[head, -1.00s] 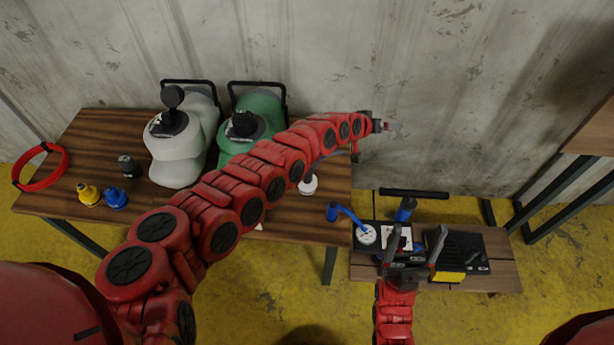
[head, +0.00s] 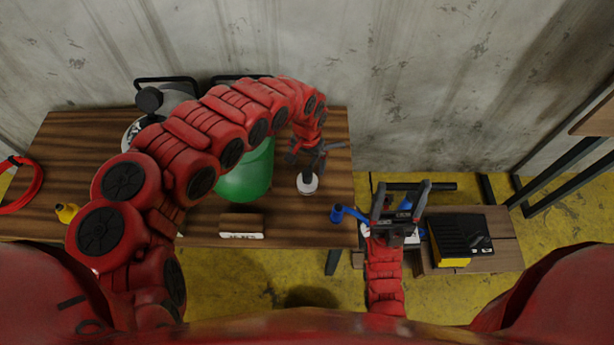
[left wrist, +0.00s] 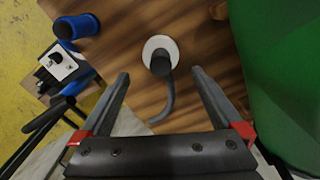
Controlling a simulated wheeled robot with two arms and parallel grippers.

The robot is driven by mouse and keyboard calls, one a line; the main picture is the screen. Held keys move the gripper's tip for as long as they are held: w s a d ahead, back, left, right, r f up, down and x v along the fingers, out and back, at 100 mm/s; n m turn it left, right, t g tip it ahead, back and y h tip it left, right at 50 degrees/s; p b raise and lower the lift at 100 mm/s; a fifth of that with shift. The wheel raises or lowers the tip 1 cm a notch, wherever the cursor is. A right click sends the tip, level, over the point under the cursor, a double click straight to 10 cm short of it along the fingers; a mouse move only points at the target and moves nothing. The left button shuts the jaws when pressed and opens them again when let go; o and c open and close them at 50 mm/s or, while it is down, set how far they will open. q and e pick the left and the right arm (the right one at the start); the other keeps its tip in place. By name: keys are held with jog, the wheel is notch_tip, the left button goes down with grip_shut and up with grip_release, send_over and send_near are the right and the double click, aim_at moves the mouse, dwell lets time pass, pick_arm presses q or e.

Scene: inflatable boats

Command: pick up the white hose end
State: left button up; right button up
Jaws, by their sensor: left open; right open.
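The white hose end (head: 307,184) stands on the wooden table (head: 90,150) near its right edge. In the left wrist view it is a white disc (left wrist: 149,48) with a dark grey fitting and a grey hose curving toward me. My left gripper (head: 320,150) points down just above and behind it, open. In the left wrist view the open fingers (left wrist: 160,76) straddle the hose, with the disc just beyond the tips. My right gripper (head: 402,186) is open and empty above the low bench at right.
A green canister (head: 245,178) stands close left of the hose end and shows large in the left wrist view. A blue hose end (head: 338,213) is at the table's right edge. A black and yellow device (head: 458,238) sits on the low bench (head: 508,250).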

aim_at(308, 173)
pick_arm(q)
notch_tip(308, 173, down, 5)
jog(key=shift+f, duration=0.6)
notch_tip(308, 173, down, 3)
jog(key=shift+d+f, duration=0.1)
jog(key=shift+f+b, duration=0.35)
jog(key=shift+f, duration=0.25)
jog(key=c, duration=1.2)
jog(key=shift+r, duration=0.15)
